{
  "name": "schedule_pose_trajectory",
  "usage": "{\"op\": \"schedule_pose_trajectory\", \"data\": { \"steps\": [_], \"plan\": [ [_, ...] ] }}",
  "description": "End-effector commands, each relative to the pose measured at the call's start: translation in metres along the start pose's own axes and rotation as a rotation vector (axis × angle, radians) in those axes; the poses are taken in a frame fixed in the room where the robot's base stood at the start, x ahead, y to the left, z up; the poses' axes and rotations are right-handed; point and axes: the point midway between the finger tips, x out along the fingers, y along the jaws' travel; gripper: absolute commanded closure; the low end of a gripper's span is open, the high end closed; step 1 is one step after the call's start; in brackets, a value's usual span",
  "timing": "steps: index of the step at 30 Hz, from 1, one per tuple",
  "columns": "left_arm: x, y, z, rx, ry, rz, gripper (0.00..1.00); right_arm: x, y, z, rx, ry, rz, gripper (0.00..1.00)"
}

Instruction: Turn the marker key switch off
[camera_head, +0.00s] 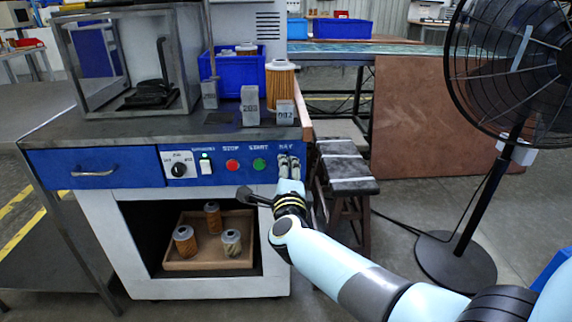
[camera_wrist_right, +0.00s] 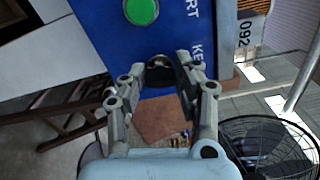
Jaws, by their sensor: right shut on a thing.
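The key switch (camera_wrist_right: 158,60) is a dark round part on the blue control panel (camera_head: 217,177), beside the KEY label and the green START button (camera_head: 259,164). My right gripper (camera_head: 289,165) is at the panel's right end, and its fingers cover the switch in the head view. In the right wrist view my gripper (camera_wrist_right: 162,70) has its two fingers on either side of the switch, shut on it. The key's turn angle and marks are too small and covered to read. My left gripper is not in view.
A red STOP button (camera_head: 232,165), a white toggle and a rotary knob (camera_head: 179,170) sit left on the panel. Cartridges stand in a wooden tray (camera_head: 208,265) below. Blocks and a cartridge (camera_head: 281,85) stand above. A stool (camera_head: 347,170) and fan (camera_head: 520,60) are to the right.

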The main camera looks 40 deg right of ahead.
Motion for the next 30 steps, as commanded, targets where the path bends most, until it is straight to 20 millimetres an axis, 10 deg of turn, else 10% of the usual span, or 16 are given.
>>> {"op": "schedule_pose_trajectory", "data": {
  "steps": [30],
  "plan": [
    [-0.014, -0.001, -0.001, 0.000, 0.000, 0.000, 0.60, -0.001, 0.004, 0.000, -0.247, -0.001, 0.005, 1.00]
  ]
}}
